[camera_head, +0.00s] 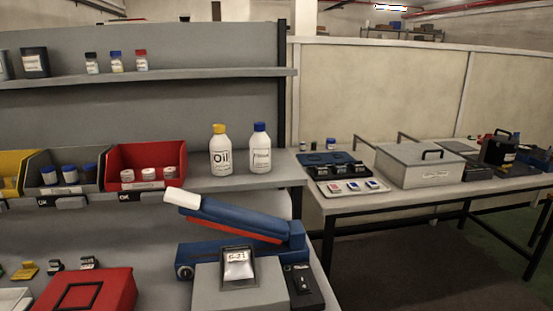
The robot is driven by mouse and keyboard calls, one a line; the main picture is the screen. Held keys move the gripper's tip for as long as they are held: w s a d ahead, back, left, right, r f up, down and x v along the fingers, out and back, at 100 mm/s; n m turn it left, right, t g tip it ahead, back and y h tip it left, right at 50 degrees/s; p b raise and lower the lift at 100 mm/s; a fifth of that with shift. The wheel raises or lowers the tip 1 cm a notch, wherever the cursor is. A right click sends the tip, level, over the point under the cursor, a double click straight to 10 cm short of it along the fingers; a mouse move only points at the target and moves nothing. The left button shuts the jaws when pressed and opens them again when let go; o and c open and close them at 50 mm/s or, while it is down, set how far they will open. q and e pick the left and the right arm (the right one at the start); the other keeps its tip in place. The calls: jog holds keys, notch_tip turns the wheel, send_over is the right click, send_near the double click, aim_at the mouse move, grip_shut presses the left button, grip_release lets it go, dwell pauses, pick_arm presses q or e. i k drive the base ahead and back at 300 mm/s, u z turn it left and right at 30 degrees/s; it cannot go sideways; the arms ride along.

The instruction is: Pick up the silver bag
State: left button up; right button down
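The silver bag (238,266) is a small shiny pouch marked with what looks like "G-21". It sits in a dark frame or holder on top of a grey box (212,291) at the bottom centre. I cannot tell whether the bag lies flat or leans in the holder. Right behind it is a blue device (240,254) with a raised blue lever that ends in a white handle (181,198). Neither of my grippers shows in this view.
A red case (88,291) is at the bottom left and a black switch box (303,284) right of the grey box. Oil (220,150) and blue-capped (260,148) bottles stand behind. Yellow, black and red (146,160) bins line the left. A side table (402,205) holds a grey case (428,166).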

aim_at(237, 265)
jog(key=k, duration=0.5)
jog(key=z, duration=1.85)
jog(key=i, duration=1.15)
jog(key=u, duration=2)
